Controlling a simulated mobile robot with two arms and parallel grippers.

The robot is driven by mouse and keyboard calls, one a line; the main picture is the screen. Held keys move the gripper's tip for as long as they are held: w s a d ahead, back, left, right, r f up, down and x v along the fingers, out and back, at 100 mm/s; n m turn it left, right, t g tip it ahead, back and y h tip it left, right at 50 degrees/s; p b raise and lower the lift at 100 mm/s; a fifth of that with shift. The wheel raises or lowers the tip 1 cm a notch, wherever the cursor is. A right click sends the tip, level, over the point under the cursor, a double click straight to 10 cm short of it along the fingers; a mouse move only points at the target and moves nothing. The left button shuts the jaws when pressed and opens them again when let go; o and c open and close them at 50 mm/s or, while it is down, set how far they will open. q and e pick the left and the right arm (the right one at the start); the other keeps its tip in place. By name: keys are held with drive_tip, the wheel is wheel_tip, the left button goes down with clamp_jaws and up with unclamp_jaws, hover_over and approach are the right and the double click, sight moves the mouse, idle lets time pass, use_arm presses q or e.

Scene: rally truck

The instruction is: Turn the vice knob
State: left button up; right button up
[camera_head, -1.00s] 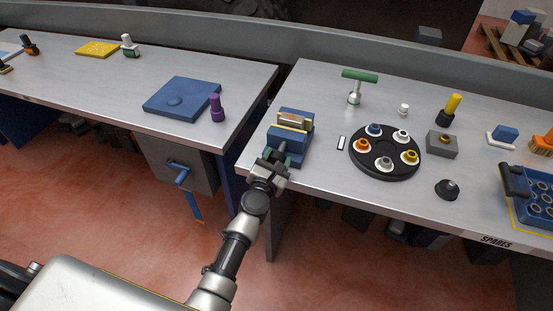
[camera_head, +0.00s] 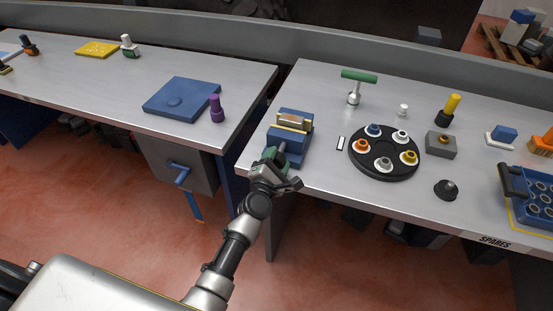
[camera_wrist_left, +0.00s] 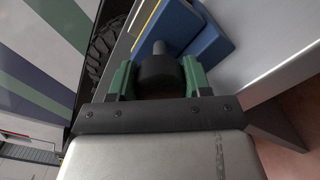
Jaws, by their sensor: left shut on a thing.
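The blue vice (camera_head: 292,134) is at the front left corner of the right-hand bench, with a tan piece (camera_head: 293,121) between its jaws. Its knob is mostly hidden by my gripper in the head view. In the left wrist view the dark round knob (camera_wrist_left: 160,72) sits between the two green fingers, with its grey shaft running to the blue vice body (camera_wrist_left: 209,45). My left gripper (camera_head: 273,160) is shut on the knob at the vice's front; it also shows in the left wrist view (camera_wrist_left: 159,84). My right gripper is not in view.
Right of the vice are a small white-faced block (camera_head: 341,143), a black round tray (camera_head: 385,170) with coloured pieces, and a green-handled T tool (camera_head: 357,84). A gap separates this bench from the left bench (camera_head: 100,80), where a blue plate (camera_head: 180,98) and purple piece (camera_head: 217,109) lie.

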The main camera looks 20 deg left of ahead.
use_arm(q)
drive_tip(key=m, duration=0.4)
drive_tip(key=shift+f+m+p, duration=0.15)
drive_tip(key=shift+m+p, duration=0.2)
drive_tip(key=shift+m, duration=0.05)
drive_tip(key=m, duration=0.3)
drive_tip(key=shift+m+p, duration=0.3)
drive_tip(key=shift+p, duration=0.1)
drive_tip(key=m+p, duration=0.1)
drive_tip(key=m, duration=0.3)
drive_tip(key=shift+f, duration=0.2)
drive_tip(key=m+p, duration=0.1)
drive_tip(key=m, duration=0.4)
drive_tip(key=shift+f, duration=0.15)
drive_tip(key=m, duration=0.3)
drive_tip(key=shift+s+f+m+p, duration=0.1)
drive_tip(key=shift+m+p, duration=0.2)
drive_tip(key=m, duration=0.3)
drive_tip(key=shift+m, duration=0.3)
drive_tip(key=m, duration=0.3)
drive_tip(key=shift+a+m, duration=0.1)
drive_tip(key=shift+m, duration=2.5)
